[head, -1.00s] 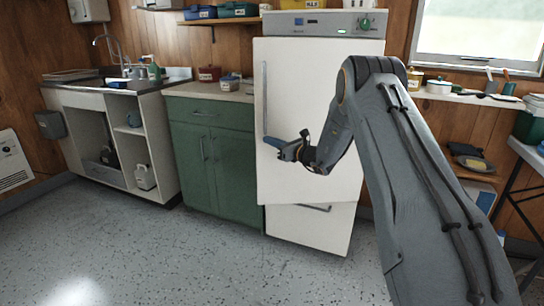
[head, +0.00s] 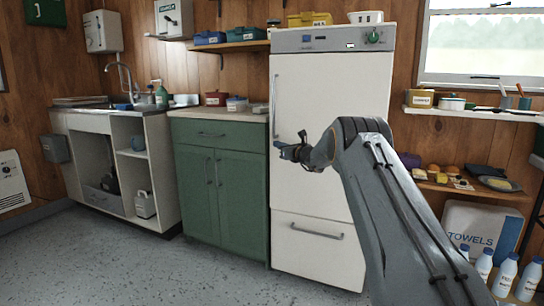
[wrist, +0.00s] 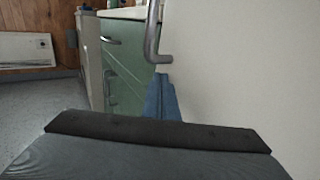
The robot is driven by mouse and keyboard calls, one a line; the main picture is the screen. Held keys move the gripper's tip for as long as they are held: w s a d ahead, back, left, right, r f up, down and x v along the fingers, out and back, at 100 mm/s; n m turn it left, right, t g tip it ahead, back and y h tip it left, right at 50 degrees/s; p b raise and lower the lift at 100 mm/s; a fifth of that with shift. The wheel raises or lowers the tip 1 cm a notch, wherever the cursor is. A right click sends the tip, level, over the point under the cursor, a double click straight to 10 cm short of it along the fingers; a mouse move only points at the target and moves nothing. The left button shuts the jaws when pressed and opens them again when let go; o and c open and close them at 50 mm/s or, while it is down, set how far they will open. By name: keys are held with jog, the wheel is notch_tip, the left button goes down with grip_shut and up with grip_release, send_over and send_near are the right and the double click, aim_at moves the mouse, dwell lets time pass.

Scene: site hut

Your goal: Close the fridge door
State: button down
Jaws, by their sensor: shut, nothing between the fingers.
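The white fridge (head: 335,41) stands in the middle of the head view. Its upper door (head: 335,100) lies in line with the body and the lower drawer (head: 325,255), and I see no gap along the edges that show. The door's vertical handle (head: 275,105) is at its left edge. My gripper (head: 280,147) is shut and empty, at the door's left side just below the handle. In the wrist view, the blue fingers (wrist: 163,100) are beside the white door face (wrist: 240,70), under the handle's lower end (wrist: 155,55). I cannot tell whether they touch the door.
A green cabinet (head: 220,185) stands close on the fridge's left, with a sink unit (head: 150,175) beyond it. Shelves (head: 480,113), a towels pack (head: 480,225) and several bottles (head: 507,272) are on the right. The floor (head: 150,270) in front is clear.

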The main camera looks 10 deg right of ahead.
jog(key=shift+w+d+r+m+h+b, duration=0.15)
jog(key=shift+w+d+h+b, duration=0.1)
jog(key=shift+w+d+b, duration=0.15)
jog(key=shift+w+d+r+m+h+b, duration=0.1)
jog(key=shift+w+d+m+h+b, duration=0.15)
jog(key=shift+w, duration=0.2)
jog(key=shift+r, duration=0.15)
